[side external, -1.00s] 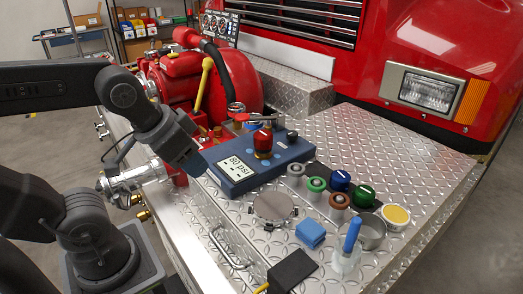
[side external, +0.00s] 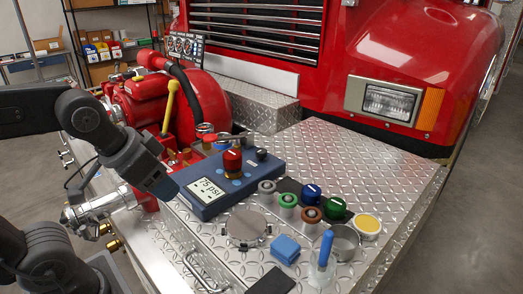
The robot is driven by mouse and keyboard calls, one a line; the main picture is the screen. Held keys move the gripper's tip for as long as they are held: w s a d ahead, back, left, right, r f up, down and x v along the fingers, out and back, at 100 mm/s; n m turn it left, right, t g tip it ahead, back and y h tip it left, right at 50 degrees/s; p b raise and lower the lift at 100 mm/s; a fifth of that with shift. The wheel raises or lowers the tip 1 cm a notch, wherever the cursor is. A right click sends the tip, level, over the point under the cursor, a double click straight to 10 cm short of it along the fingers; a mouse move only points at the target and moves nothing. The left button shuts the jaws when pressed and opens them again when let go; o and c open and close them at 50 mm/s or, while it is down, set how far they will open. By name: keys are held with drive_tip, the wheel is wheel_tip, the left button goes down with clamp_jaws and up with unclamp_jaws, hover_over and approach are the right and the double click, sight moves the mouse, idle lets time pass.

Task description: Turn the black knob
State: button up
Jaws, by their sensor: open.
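The black knob (side external: 262,154) stands on the far right corner of a blue box (side external: 233,190) with a display reading 75 psi. A taller red knob (side external: 233,160) stands on the same box, in front and to the left of it. My gripper (side external: 164,189) hangs pointing down at the left of the blue box, apart from the black knob and holding nothing visible. Its fingers are small and dark here, so the gap between them is hard to make out.
A red pump (side external: 150,105) with a yellow lever (side external: 170,103) stands behind my gripper. Colored caps, including a green one (side external: 335,208), a metal cup (side external: 343,242), a blue block (side external: 286,249) and a blue-handled tool (side external: 325,249) sit right of the box. The diamond plate (side external: 385,165) behind them is clear.

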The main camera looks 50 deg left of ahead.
drive_tip(key=shift+o, duration=0.6)
drive_tip(key=w+a+r+m+g, duration=0.1)
drive_tip(key=w+r+m, duration=0.1)
drive_tip(key=w+r, duration=0.5)
drive_tip(key=w, duration=0.4)
drive_tip(key=shift+a, duration=0.4)
drive_tip(key=m+g, duration=0.5)
drive_tip(key=m, duration=0.2)
hover_over(261, 150)
wheel_tip(261, 150, down, 8)
wheel_tip(261, 150, down, 14)
drive_tip(key=shift+d+r, duration=0.1)
drive_tip(key=shift+r, duration=0.05)
drive_tip(key=shift+c, duration=0.2)
drive_tip(key=shift+s, duration=0.1)
drive_tip(key=c, duration=0.9)
